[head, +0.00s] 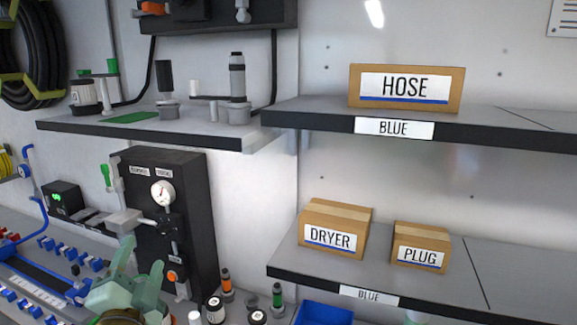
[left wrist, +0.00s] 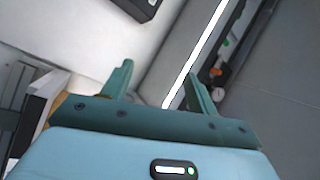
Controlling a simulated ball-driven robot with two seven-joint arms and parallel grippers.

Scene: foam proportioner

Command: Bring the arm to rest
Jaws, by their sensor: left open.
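My left gripper (head: 142,256) is at the lower left of the head view, in front of the bench and the black panel. Its green fingers are apart and nothing is between them. In the left wrist view the two fingers (left wrist: 158,75) also stand apart and empty, with a pale wall and a bright strip behind them. My right gripper cannot be made out; only a small unclear greenish piece shows at the bottom edge of the head view.
A black panel with a gauge (head: 163,192) stands behind my left gripper. Small bottles (head: 226,284) and a blue bin (head: 322,314) are to its right. Shelves hold boxes marked HOSE (head: 406,87), DRYER (head: 334,229) and PLUG (head: 420,246). A blue rack (head: 38,280) lies left.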

